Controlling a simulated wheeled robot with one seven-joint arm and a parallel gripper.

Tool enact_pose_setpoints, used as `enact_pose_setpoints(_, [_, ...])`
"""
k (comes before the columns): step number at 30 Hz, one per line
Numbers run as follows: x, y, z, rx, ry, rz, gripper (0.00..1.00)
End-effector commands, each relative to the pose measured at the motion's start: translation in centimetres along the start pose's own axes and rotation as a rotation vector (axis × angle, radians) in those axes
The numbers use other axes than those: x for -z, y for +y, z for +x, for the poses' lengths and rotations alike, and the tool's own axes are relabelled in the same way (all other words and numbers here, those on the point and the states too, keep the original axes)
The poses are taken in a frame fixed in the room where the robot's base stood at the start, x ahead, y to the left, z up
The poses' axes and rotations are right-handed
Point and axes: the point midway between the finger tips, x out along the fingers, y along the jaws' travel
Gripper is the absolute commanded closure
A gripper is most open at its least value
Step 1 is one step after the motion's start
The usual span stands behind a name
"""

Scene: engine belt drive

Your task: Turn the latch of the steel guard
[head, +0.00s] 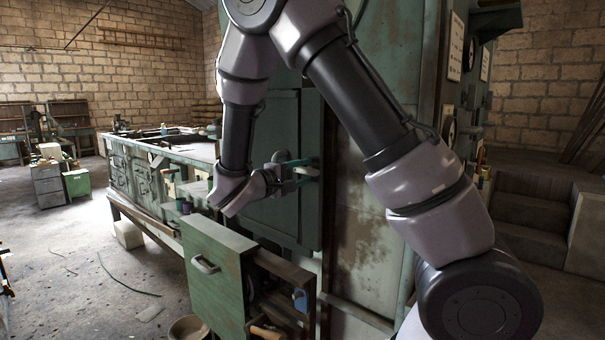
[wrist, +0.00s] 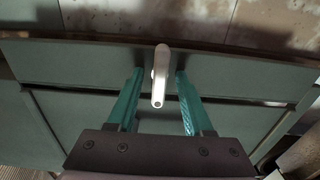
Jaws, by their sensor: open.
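The steel guard (head: 284,215) is a dark green panel on the tall machine cabinet, in the middle of the head view. In the wrist view its green face (wrist: 85,68) fills most of the picture. The latch (wrist: 158,90) is a pale metal lever on that face, pointing down toward my gripper in the wrist view. My gripper (head: 308,170) is at the guard's right edge in the head view. Its teal fingers (wrist: 159,74) are open, one on each side of the latch, with a visible gap on both sides. The latch is hard to make out in the head view.
Below, an open green drawer front (head: 212,275) with a handle juts out, with a blue padlock-like item (head: 299,300) beside it. A bowl (head: 188,328) sits at the bottom edge. A long green workbench (head: 150,165) stands left. The floor at left is mostly clear.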

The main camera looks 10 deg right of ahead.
Motion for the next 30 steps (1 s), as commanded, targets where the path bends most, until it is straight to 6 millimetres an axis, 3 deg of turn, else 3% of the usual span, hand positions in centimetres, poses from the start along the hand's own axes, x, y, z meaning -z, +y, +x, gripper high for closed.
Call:
enact_pose_setpoints(4, [-0.01,0.01,-0.02,0.0,0.0,0.0,0.53])
enact_pose_setpoints(6, [0.0,0.01,-0.03,0.0,0.0,0.0,0.79])
enact_pose_setpoints(8, [0.0,0.01,-0.03,0.0,0.0,0.0,1.0])
enact_pose_setpoints(20, [-0.02,-0.01,-0.03,0.0,-0.001,0.045,1.0])
enact_pose_setpoints(30, [-0.04,-0.04,-0.07,0.001,-0.002,0.279,1.0])
